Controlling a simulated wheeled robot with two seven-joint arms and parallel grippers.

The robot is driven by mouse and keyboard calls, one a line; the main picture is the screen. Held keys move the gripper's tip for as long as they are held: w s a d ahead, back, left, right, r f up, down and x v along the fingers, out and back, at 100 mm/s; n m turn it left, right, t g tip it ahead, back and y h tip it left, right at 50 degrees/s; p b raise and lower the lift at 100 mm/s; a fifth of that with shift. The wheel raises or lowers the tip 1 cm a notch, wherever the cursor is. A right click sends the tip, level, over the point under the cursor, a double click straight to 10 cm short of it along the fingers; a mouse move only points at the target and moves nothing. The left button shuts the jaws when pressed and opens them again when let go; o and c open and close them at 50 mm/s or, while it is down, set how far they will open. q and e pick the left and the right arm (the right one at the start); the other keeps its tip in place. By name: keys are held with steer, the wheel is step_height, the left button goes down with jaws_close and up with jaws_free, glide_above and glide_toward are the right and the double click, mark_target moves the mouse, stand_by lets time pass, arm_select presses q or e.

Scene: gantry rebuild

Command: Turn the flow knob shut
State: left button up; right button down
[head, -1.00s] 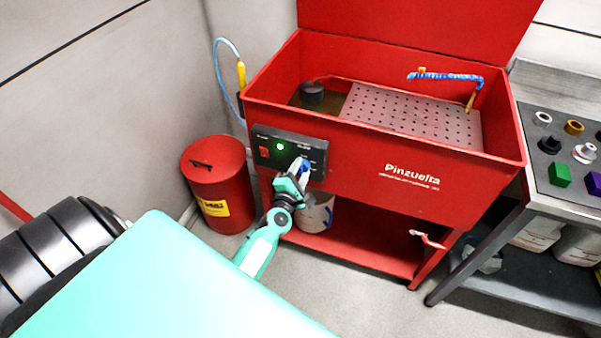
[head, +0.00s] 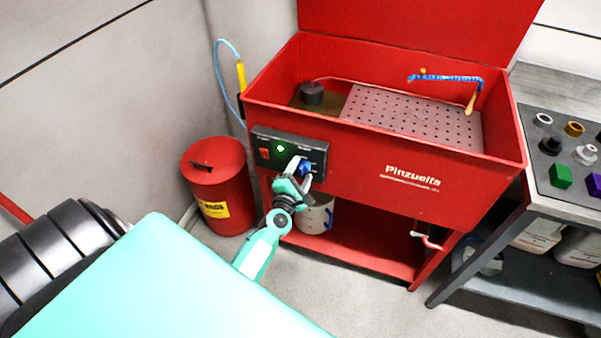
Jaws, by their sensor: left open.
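The flow knob (head: 305,168) is blue and sits at the right end of the black control panel (head: 319,153) on the front of the red parts washer (head: 400,165). A green light (head: 281,149) is lit on the panel, with a red switch (head: 264,153) to its left. My left gripper (head: 301,172) is open at the knob, with its fingers on either side of it. I cannot tell whether the fingers touch the knob. The gripper partly hides the knob and its markings. My right gripper is not in view.
A red bin (head: 220,190) stands left of the washer. A bucket (head: 316,216) is on the lower shelf behind my left arm. A red-handled valve (head: 428,241) hangs below the tub. A grey bench (head: 556,203) with small parts stands at the right.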

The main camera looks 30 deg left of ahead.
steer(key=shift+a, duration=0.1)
arm_select(q)
steer(key=shift+s+d, duration=0.1)
steer(key=shift+s, duration=0.15)
steer(key=b+v, duration=0.2)
steer(key=v, duration=1.1)
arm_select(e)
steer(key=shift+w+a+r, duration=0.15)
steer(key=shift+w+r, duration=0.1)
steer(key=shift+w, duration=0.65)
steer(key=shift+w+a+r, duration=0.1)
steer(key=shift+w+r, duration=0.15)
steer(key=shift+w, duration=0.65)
arm_select(q)
steer(key=shift+s+d, duration=0.1)
